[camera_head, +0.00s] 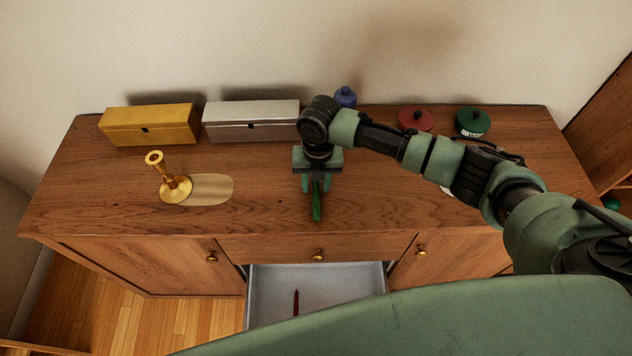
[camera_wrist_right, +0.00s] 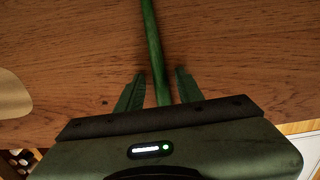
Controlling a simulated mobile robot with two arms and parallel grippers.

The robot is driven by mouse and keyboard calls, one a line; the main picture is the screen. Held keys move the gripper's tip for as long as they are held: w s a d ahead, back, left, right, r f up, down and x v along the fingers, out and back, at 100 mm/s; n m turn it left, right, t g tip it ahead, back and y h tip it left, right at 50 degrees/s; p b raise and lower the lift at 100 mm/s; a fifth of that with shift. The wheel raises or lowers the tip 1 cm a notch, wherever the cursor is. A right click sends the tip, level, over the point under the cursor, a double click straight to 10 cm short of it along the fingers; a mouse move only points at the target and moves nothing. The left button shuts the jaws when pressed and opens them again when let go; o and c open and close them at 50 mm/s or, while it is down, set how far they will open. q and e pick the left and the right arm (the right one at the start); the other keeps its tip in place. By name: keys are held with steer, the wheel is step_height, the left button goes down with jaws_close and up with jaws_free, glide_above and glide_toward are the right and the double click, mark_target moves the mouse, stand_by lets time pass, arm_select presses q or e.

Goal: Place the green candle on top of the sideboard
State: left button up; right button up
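The green candle (camera_head: 316,204) is on the sideboard (camera_head: 265,205), near its front edge at the middle, and appears to lie flat on the wood. My right gripper (camera_head: 317,186) is above the sideboard top, over the candle's back end. In the right wrist view the candle (camera_wrist_right: 153,45) runs between the two fingers (camera_wrist_right: 158,88). A gap shows on each side of it, so the gripper is open around the candle and not closed on it. The candle's back end is hidden by the gripper. My left gripper is not in view.
A brass candlestick (camera_head: 175,187) stands at the left. A yellow box (camera_head: 150,126), a silver box (camera_head: 250,122), a blue item (camera_head: 345,96), a red lidded item (camera_head: 415,119) and a green one (camera_head: 472,122) line the back. Below, an open drawer (camera_head: 345,283) holds a dark red stick (camera_head: 296,302).

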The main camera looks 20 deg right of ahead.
mark_target(318, 188)
steer(key=shift+r, duration=0.2)
step_height(318, 188, up, 12)
steer(key=b, duration=0.2)
steer(key=shift+d, duration=0.2)
steer(key=shift+s+f, duration=0.1)
steer(key=shift+s, duration=0.05)
stand_by(0.4)
